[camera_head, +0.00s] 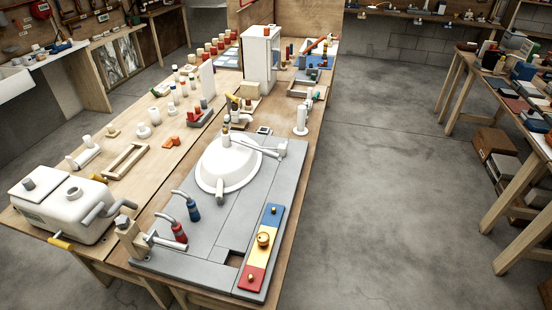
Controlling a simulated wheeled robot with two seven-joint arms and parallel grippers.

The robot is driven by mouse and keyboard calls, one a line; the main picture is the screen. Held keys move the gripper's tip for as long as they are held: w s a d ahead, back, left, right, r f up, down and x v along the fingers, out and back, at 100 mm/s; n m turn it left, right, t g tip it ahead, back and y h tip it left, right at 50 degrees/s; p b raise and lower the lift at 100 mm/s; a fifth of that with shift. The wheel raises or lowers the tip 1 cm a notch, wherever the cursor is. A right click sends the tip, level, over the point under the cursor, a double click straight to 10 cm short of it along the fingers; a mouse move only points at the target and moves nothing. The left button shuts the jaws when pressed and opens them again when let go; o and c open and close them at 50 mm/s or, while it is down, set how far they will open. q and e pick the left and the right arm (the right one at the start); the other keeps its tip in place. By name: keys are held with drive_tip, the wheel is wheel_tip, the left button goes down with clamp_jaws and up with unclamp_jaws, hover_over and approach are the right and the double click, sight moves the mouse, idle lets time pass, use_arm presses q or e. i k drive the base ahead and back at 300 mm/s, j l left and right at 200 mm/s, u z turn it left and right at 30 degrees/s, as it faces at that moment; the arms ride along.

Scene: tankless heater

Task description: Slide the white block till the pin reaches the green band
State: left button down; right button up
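Neither of my grippers is in view. A colour strip (270,220) with blue, yellow and red bands lies on the grey board (205,245) at the near end of the table. A brass knob (263,240) stands on its yellow band, with smaller brass knobs near its ends. I see no clear green band on the strip. Several white pieces are in view: a tall white box (261,60) at the back, an upright white panel (207,81) left of it and a small white post (301,120) near the right edge. I cannot tell which is the white block, and no pin is clear.
A white tank (68,210) with pipes stands at the near left. Side benches hold clutter; the grey floor (390,180) to the right is mostly clear.

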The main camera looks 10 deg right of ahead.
sight(282, 150)
drive_tip(key=i+l, duration=0.1)
drive_tip(key=l, duration=0.3)
drive_tip(key=i+l, duration=0.1)
drive_tip(key=l, duration=0.3)
drive_tip(key=i+l, duration=0.1)
drive_tip(key=l, duration=0.35)
drive_tip(key=i+l, duration=0.1)
drive_tip(key=l, duration=0.7)
drive_tip(key=i+l+z, duration=0.1)
drive_tip(key=l, duration=0.3)
drive_tip(key=i, duration=0.05)
